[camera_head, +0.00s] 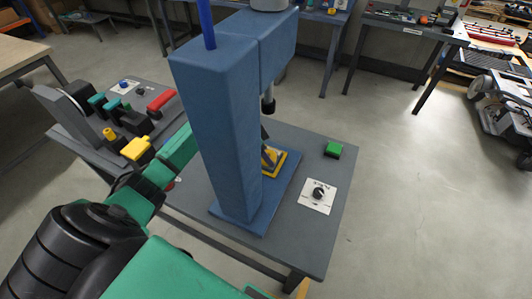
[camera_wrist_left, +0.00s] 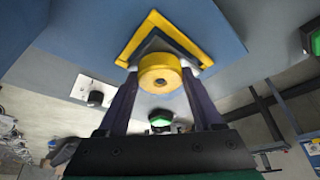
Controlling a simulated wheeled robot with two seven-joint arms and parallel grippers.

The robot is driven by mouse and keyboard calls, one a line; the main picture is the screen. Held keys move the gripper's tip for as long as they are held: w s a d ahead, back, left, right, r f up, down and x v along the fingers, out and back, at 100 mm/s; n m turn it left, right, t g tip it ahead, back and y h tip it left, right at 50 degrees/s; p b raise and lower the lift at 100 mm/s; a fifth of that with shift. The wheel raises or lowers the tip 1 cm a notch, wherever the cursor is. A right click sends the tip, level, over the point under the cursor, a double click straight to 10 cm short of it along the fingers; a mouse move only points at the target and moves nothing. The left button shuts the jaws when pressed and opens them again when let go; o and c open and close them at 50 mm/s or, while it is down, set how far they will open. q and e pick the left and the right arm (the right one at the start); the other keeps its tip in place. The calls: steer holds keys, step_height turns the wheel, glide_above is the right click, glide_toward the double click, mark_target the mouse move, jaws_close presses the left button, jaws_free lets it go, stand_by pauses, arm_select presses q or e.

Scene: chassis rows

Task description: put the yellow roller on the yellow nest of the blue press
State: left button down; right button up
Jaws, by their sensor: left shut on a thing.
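The blue press (camera_head: 215,130) stands on a grey table, with its column in front of my left arm in the head view. The yellow nest (camera_head: 281,163) is a square yellow frame on the press's blue base, partly hidden by the column. It also shows in the left wrist view (camera_wrist_left: 203,50). My left gripper (camera_wrist_left: 160,82) is shut on the yellow roller (camera_wrist_left: 160,72), which is held between its dark fingers. The roller overlaps the nest's near corner in the wrist view. I cannot tell whether they touch. My right gripper is not in view.
A green button box (camera_head: 333,149) and a white panel with a black knob (camera_head: 318,194) sit right of the press. The press's ram (camera_head: 268,103) hangs above the nest. A side table at left holds several coloured handled parts, including a red one (camera_head: 161,100).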

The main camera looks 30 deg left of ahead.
arm_select(q)
steer(key=shift+f+b, duration=0.35)
steer(key=shift+f, duration=0.45)
jaws_free()
steer(key=b+v, duration=0.2)
steer(key=v, duration=1.2)
steer(key=shift+a+r, duration=0.2)
steer(key=shift+r, duration=0.05)
